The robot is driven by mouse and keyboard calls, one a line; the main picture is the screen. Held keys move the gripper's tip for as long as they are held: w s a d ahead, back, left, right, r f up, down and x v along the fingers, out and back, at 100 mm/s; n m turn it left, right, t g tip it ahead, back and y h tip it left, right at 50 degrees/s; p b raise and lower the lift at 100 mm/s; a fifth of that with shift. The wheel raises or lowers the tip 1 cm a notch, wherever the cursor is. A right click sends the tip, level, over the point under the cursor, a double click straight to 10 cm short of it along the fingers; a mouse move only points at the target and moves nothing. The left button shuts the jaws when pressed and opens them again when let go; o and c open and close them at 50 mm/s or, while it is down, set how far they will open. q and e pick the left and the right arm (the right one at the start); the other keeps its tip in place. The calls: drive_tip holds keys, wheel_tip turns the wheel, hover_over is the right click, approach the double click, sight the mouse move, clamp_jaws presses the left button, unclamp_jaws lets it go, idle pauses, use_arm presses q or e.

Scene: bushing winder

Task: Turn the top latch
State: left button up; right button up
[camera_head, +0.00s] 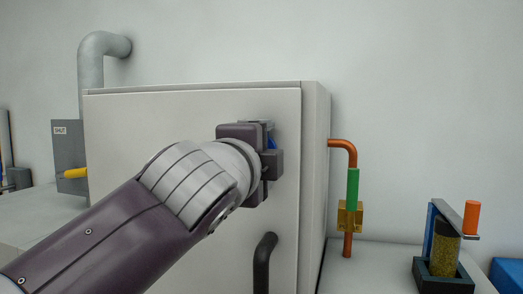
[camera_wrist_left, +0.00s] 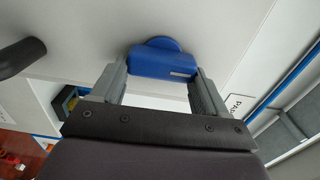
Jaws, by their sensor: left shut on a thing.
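The top latch (camera_wrist_left: 162,63) is a blue knob on the upper right of the light grey cabinet door (camera_head: 130,150). In the left wrist view it sits between the two fingers, against the door, with a rounded base behind it. My left gripper (camera_wrist_left: 160,80) is shut on the latch. In the head view my left gripper (camera_head: 270,165) covers most of the latch, and only a sliver of blue shows. A black door handle (camera_head: 264,262) stands lower on the same door and also shows in the wrist view (camera_wrist_left: 20,57). My right gripper is not in view.
Right of the cabinet are a copper pipe (camera_head: 345,145) with a green sleeve (camera_head: 352,188) and brass block, and a small fixture with an orange cylinder (camera_head: 471,217). On the left are a grey pipe (camera_head: 92,80) and a box with a yellow handle (camera_head: 75,173).

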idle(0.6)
use_arm(q)
drive_tip(key=o, duration=1.1)
drive_tip(key=shift+c, duration=0.2)
drive_tip(key=b+v, duration=0.6)
drive_tip(key=v, duration=0.6)
drive_tip(key=shift+s, duration=0.3)
